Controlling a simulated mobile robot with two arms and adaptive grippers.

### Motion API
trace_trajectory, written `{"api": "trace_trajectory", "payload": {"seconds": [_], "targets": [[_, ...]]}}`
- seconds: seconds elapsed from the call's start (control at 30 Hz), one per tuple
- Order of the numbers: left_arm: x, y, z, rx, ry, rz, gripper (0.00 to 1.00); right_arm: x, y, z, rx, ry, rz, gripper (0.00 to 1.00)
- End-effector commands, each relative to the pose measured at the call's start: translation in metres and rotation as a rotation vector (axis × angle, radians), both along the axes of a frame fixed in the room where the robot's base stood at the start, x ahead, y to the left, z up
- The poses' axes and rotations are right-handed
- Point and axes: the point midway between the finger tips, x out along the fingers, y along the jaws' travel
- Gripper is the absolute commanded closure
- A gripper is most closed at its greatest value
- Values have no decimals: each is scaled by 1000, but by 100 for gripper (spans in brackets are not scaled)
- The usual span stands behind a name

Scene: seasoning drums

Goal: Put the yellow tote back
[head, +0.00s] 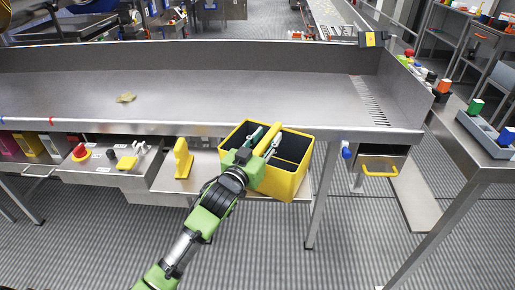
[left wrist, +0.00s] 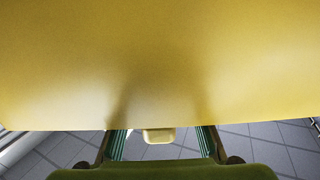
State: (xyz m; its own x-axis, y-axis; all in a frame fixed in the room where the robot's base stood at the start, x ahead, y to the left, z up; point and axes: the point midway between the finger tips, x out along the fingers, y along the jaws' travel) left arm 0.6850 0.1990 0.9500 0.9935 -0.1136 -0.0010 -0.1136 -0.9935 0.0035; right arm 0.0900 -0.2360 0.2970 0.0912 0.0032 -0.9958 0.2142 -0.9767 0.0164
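The yellow tote (head: 288,183) is an open box with a dark divided inside, at the front edge of the lower shelf under the steel bench. A yellow bar, seemingly its handle, rises over its middle. My left gripper (head: 264,140) is at the tote, its green fingers on either side of the bar. In the left wrist view the tote's yellow wall (left wrist: 160,60) fills the upper part. There the fingers of my left gripper (left wrist: 162,143) stand wide apart, with a small yellow piece between them and gaps on both sides. My right gripper is not in view.
The steel bench (head: 200,95) has a small tan lump (head: 126,97) on top. On the lower shelf a yellow scoop-like piece (head: 183,158) stands left of the tote. A bench leg (head: 322,195) stands just right of it. The floor in front is clear.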

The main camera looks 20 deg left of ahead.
Motion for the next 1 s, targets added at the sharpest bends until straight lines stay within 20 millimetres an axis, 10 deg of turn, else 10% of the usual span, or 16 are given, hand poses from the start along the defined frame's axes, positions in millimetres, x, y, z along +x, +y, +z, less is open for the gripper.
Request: {"api": "trace_trajectory", "payload": {"seconds": [0.6,1.0], "targets": [[-100,11,1,-1,2,1,67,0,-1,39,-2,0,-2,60],[-112,13,1,0,-1,1,67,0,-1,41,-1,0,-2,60]]}}
